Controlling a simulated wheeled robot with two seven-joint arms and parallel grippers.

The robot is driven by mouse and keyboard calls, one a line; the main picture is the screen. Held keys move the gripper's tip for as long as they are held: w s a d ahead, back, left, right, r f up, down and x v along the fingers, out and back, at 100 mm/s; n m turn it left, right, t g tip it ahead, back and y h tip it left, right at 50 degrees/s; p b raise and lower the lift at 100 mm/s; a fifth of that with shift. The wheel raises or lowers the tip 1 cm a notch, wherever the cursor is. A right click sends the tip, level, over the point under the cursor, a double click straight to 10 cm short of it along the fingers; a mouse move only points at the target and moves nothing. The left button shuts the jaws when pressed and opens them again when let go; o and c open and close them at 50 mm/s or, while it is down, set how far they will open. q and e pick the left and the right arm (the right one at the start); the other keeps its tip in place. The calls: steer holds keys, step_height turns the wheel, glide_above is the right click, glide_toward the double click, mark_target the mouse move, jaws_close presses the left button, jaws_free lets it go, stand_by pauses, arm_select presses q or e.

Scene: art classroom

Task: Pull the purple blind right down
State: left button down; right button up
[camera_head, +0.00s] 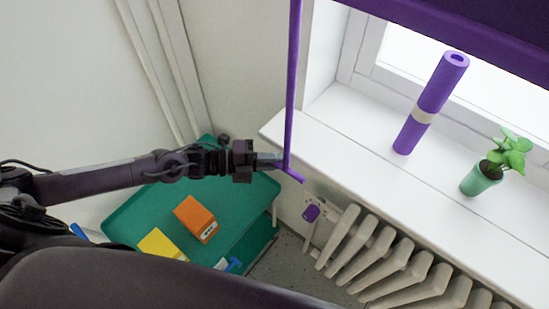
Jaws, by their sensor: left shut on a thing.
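The purple blind (478,30) spans the upper right, in front of the window, with its lower edge above the sill. A purple pull rod (293,80) hangs from the top of the view beside the sill's left end and ends in a short crosspiece (293,175). My left gripper (282,162) reaches in from the left and is shut on the rod, just above the crosspiece. My right gripper is not in view.
On the white windowsill (345,135) stand a purple roll (431,102) with a pale band and a plant in a green pot (480,180). A radiator (385,258) is below. A green trolley (140,215) holds an orange box (195,219) and a yellow item (160,244).

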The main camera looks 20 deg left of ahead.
arm_select(q)
step_height(320, 180, down, 18)
steer(key=b, duration=1.3)
steer(key=c, duration=1.4)
jaws_free()
steer(key=v, duration=0.8)
steer(key=shift+b, duration=0.4)
